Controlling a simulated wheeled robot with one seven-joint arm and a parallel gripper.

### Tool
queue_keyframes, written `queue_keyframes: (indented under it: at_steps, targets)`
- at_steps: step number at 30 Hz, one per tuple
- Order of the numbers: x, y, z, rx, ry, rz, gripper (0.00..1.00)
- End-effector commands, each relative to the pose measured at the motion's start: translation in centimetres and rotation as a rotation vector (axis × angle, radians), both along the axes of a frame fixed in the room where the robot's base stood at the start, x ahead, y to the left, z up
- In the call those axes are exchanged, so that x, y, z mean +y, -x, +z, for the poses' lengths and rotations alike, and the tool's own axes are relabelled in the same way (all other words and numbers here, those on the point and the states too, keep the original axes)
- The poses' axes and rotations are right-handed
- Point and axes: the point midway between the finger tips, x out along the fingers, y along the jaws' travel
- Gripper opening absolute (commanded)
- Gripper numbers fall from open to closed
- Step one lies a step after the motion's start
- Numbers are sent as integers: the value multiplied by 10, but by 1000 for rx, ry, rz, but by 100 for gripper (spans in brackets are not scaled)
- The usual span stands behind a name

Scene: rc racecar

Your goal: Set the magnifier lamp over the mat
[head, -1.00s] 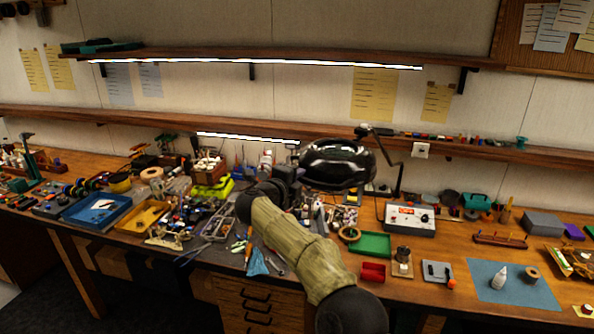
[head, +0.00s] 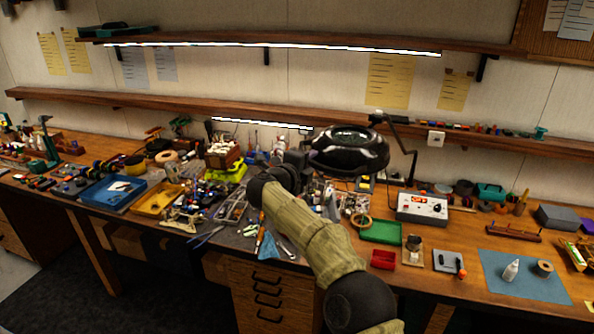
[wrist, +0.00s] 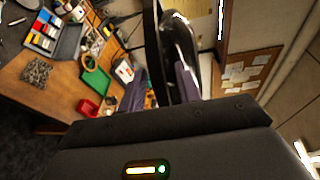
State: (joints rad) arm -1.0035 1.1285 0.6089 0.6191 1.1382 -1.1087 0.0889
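The magnifier lamp's black oval head (head: 348,152) hangs above the middle of the bench. Its thin jointed arm (head: 401,140) rises from the bench at its right. My gripper (head: 303,160) is at the left edge of the lamp head. In the wrist view, my gripper (wrist: 160,88) has a finger on each side of the black lamp head (wrist: 155,45) and appears shut on its rim; the exact contact is hard to see. A flat blue mat (head: 500,287) lies at the bench's right, with a white bottle and a spool on it. The lamp head is left of this mat.
A white control box (head: 422,208), a green tray (head: 381,231) and a red tray (head: 382,259) stand on the bench below and right of the lamp. Tools and bins crowd the left. A wooden shelf (head: 470,137) runs close behind the lamp.

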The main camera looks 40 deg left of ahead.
Motion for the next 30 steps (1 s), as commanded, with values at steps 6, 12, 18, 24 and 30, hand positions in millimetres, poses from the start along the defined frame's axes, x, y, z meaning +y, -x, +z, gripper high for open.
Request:
queue_keyframes:
  at_steps: [6,12,18,24,30]
  targets:
    - [-3,17,0,0,-1,3,33]
    - [-10,48,3,-1,-1,3,33]
    - [-19,86,8,-2,-2,4,33]
    - [-28,124,15,-3,-2,3,33]
    - [-36,156,21,-3,-2,2,33]
